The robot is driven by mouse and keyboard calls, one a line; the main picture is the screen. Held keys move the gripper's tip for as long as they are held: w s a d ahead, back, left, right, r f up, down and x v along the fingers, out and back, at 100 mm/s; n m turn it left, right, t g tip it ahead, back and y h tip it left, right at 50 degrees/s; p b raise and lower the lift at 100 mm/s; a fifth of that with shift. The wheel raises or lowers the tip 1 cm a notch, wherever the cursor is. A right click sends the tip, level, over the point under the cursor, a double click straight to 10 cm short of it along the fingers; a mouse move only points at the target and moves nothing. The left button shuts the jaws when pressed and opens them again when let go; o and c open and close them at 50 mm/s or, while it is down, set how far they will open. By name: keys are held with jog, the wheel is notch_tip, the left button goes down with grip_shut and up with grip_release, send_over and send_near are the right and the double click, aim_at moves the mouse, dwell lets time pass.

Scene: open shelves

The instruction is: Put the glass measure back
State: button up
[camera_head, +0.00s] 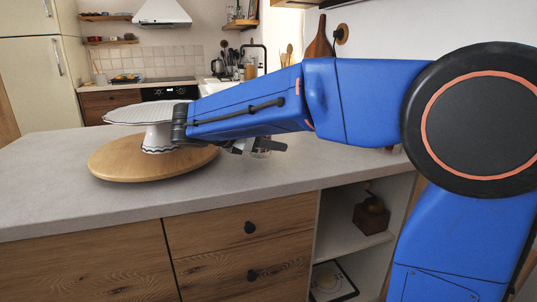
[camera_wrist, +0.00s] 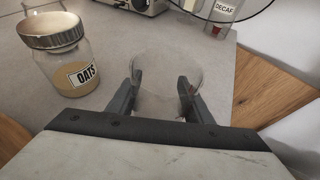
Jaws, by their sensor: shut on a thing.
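The glass measure (camera_wrist: 160,80) is clear, faint glass between the two dark fingers of my gripper (camera_wrist: 163,92) in the wrist view. The fingers are shut on its sides, and its lower part is hard to make out. In the head view my gripper (camera_head: 262,148) is over the grey counter, just right of the round wooden board. Only a small bit of the glass shows under the fingers there; my arm hides most of it. I cannot tell whether the glass touches the counter.
An oats jar (camera_wrist: 62,52) stands left of my gripper in the wrist view, and a decaf container (camera_wrist: 222,12) is at the upper right. A white stand (camera_head: 158,138) sits on the wooden board (camera_head: 115,168). Open shelves below hold a wooden box (camera_head: 371,217).

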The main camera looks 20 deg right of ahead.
aim_at(269, 161)
jog(key=shift+a+f, duration=0.1)
jog(key=shift+f, duration=1.4)
jog(key=shift+f, duration=0.1)
jog(key=o, duration=1.1)
jog(key=shift+o, duration=0.2)
jog(key=v, duration=1.2)
jog(key=shift+w, duration=0.1)
